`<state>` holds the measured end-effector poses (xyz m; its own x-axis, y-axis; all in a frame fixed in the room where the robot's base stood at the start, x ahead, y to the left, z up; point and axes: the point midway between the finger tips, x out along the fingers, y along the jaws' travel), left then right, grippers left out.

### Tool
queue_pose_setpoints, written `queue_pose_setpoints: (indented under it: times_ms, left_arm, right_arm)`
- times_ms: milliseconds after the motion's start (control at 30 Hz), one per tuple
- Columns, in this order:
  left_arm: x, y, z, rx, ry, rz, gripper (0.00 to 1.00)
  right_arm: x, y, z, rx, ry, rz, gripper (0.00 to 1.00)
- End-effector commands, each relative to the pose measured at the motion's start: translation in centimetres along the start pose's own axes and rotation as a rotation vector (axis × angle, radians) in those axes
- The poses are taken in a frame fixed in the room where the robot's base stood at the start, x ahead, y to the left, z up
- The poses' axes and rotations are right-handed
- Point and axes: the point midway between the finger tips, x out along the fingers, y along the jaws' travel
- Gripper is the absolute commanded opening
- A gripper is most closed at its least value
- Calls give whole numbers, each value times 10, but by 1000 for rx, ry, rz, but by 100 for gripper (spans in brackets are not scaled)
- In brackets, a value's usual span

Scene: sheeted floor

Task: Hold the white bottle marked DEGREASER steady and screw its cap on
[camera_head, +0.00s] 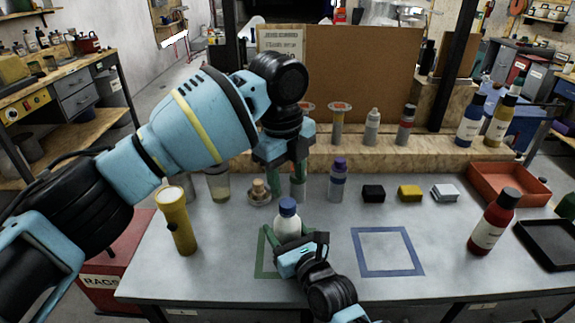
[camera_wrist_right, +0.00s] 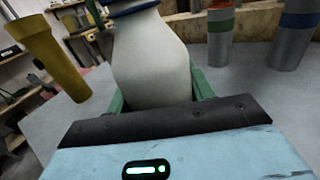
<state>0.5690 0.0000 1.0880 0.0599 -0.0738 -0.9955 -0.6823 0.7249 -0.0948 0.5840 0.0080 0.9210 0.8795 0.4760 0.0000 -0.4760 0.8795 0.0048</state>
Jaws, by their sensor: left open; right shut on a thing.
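A white bottle (camera_head: 287,224) stands upright at the green outline on the grey table; no marking is readable on it. A blue cap (camera_head: 288,204) sits on its top; I cannot tell how tight it is. My right gripper (camera_head: 288,242) is shut on the bottle's body, low down. The right wrist view shows the pale body (camera_wrist_right: 150,60) between green fingers, with a blue edge (camera_wrist_right: 133,7) at the top. My left gripper (camera_head: 285,182) is open and empty, pointing down above the cap and apart from it.
A yellow flashlight (camera_head: 177,222) stands to the left, a purple-capped bottle (camera_head: 338,182) behind to the right. An empty blue outline (camera_head: 388,251) lies right of the bottle. A red bottle (camera_head: 493,222) and a black tray (camera_head: 550,243) are farther right.

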Motion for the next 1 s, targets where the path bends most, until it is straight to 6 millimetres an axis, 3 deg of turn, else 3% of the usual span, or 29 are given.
queue_pose_setpoints:
  times_ms: [1000]
  left_arm:
    - [-11,-1,0,-1700,-50,37,48]
  right_arm:
    - [0,0,-1,1,3,0,0]
